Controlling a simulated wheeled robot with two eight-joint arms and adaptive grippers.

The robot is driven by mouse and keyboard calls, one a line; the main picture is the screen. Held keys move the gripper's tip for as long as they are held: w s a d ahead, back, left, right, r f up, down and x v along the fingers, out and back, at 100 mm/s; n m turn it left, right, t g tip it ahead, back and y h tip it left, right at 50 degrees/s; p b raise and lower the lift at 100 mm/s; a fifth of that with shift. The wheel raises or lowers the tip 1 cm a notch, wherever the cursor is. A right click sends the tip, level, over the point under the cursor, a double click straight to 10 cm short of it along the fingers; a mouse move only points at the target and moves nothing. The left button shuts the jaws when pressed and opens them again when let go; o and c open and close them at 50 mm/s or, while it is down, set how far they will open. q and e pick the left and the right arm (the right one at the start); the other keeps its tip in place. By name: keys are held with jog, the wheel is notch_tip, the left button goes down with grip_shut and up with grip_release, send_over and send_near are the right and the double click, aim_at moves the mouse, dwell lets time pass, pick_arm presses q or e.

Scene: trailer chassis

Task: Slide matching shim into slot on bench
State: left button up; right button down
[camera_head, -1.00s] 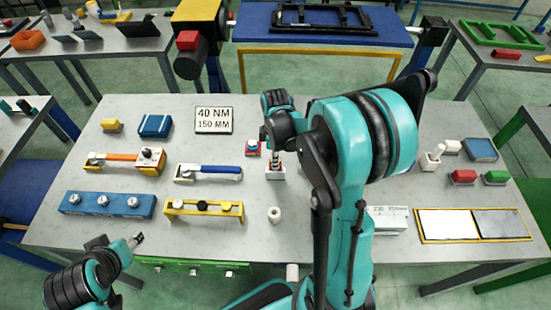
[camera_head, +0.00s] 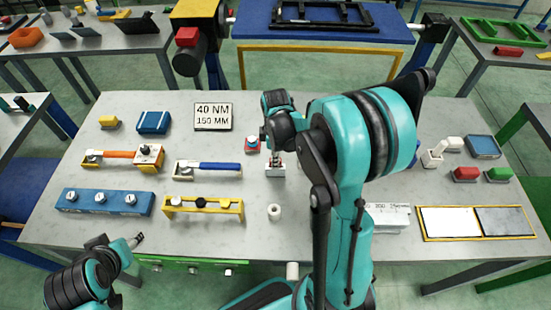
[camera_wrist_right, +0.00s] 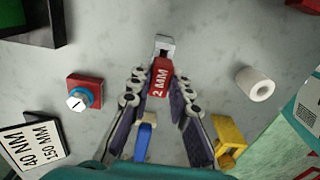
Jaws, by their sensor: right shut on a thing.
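My right gripper (camera_wrist_right: 160,88) is shut on a red piece marked 2 MM (camera_wrist_right: 158,82), which lies between its fingers in the right wrist view. A pale grey-white block (camera_wrist_right: 164,44) shows just beyond the red piece's far end; I cannot tell whether they touch or how deep any part sits in it. In the head view my right gripper (camera_head: 274,152) points down at a small pale block (camera_head: 275,171) on the bench (camera_head: 330,250), and its fingers hide part of it. My left gripper (camera_head: 138,238) is low at the left, away from these things; its jaws are too small to read.
A red block with a blue-and-white knob (camera_head: 252,145) stands left of the right gripper. A white roller (camera_head: 274,212) stands nearer the front. The 40 NM sign (camera_head: 213,116) lies further left. A yellow stand (camera_head: 203,208) and a blue-handled tool (camera_head: 208,171) are also left.

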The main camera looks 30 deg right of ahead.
jog(key=shift+f, duration=0.3)
jog(key=c, duration=0.8)
grip_release()
jog(key=shift+o, duration=0.2)
jog(key=shift+r+p, duration=2.4)
jog(key=shift+r, duration=1.15)
jog(key=shift+a, duration=0.1)
